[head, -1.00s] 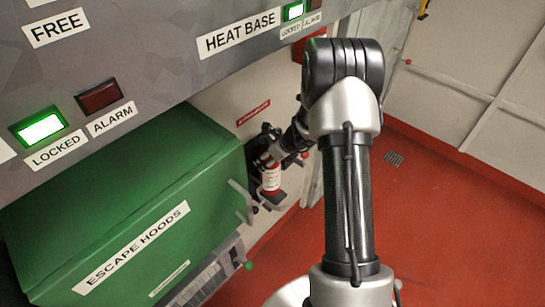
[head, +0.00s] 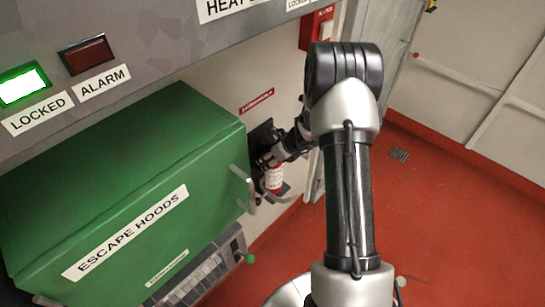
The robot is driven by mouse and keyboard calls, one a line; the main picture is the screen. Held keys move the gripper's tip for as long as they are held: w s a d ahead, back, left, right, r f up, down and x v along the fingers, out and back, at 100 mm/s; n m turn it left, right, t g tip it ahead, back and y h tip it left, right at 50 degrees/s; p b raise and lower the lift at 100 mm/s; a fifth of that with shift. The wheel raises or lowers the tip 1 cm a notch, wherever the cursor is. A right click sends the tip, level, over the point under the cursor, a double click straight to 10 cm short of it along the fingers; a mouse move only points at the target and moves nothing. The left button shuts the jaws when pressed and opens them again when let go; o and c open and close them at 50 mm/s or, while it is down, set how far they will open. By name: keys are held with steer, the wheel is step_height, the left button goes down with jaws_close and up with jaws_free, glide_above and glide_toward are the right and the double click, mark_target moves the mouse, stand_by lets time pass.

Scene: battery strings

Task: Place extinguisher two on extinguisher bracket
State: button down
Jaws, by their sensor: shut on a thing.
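A small red extinguisher (head: 274,180) with a white label is in the head view, right of the green cabinet. My gripper (head: 268,160) is shut on its top and holds it upright. The dark extinguisher bracket (head: 262,137) is on the pale wall behind and beside it, under a small red label. The extinguisher is close in front of the bracket; I cannot tell whether it touches it or rests on it. My gripper hides part of the bracket and the extinguisher's top.
The green escape hoods cabinet (head: 120,190) with its grey handle (head: 242,187) stands close at the left. A grey panel (head: 150,40) with lamps hangs above. A red alarm box (head: 318,28) is on the wall. The red floor (head: 440,230) at the right is clear.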

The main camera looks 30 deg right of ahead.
steer(key=shift+c, duration=1.9)
jaws_free()
steer(key=p+v, duration=0.4)
steer(key=v, duration=0.8)
steer(key=shift+s+a, duration=0.1)
